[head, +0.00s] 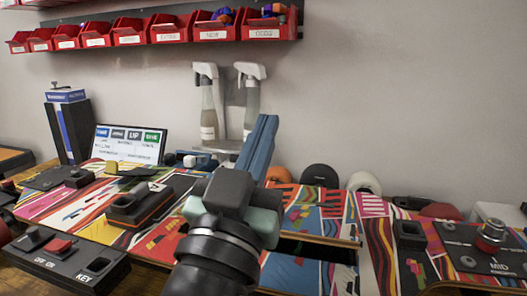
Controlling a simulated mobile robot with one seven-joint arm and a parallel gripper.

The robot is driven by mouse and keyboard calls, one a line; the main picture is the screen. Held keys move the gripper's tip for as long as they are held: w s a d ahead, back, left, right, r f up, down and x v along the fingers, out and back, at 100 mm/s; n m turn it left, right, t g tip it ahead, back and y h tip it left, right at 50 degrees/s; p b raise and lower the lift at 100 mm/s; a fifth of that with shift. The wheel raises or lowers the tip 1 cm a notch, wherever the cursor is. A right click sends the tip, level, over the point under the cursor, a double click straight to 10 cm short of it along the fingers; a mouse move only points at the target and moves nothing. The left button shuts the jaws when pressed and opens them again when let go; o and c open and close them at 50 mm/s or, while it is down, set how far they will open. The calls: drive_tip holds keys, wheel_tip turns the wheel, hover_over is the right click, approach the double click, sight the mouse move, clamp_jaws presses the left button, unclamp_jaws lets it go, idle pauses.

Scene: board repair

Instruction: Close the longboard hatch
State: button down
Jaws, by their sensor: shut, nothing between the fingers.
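The longboard (380,252) is covered in a colourful pattern and lies across the bench. A dark rectangular opening (318,250) shows in it, right of my arm, with a patterned surface inside. A blue panel, which looks like the hatch lid (259,146), stands up steeply from the board, leaning slightly right. Its lower end is hidden behind my gripper. My gripper (238,194) is in front of the panel and left of the opening, shut and empty. Its fingertips are mostly hidden, and I cannot tell whether it touches the panel.
Black control modules (140,205) and a KEY box (75,265) stand at the left. A dark plate with a red-topped knob (490,236) is at the right. Spray bottles (208,105), tape rolls (320,176) and a small screen (130,143) stand behind. Red bins (165,30) hang above.

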wheel_tip(320, 180, up, 2)
drive_tip(key=w+a+n+g+y+p, duration=0.1)
drive_tip(key=w+a+g+y+p, duration=0.35)
drive_tip(key=p, duration=1.95)
drive_tip(key=s+d+g+h+p, duration=0.25)
drive_tip(key=s+g+p, duration=0.6)
drive_tip(key=p, duration=1.35)
drive_tip(key=shift+t, duration=0.8)
drive_tip(key=x, duration=0.4)
drive_tip(key=f+x, duration=0.1)
drive_tip(key=x, duration=0.3)
drive_tip(key=shift+p, duration=0.4)
drive_tip(key=f, duration=0.3)
drive_tip(key=shift+s+f, duration=0.15)
drive_tip(key=shift+s, duration=0.15)
drive_tip(key=shift+s+f, duration=0.15)
drive_tip(key=shift+f, duration=0.35)
